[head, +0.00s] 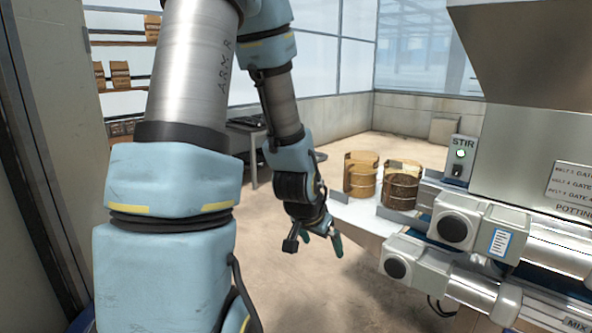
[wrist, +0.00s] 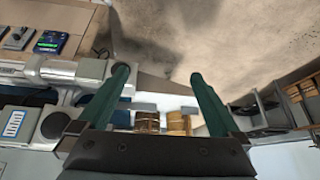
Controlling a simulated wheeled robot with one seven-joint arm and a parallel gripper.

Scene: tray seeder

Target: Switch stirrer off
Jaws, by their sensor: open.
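I cannot tell the switch's exact position at this size. My gripper (head: 326,235) hangs low, well left of the box and apart from it. In the wrist view my gripper (wrist: 159,82) has two green fingers wide apart with nothing between them. I cannot make out the switch box in the wrist view.
Brown round tubs (head: 400,190) stand on a pale surface (head: 365,217) between my gripper and the machine. Metal housings (head: 460,225) jut out below the switch box. Open floor lies below my gripper.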

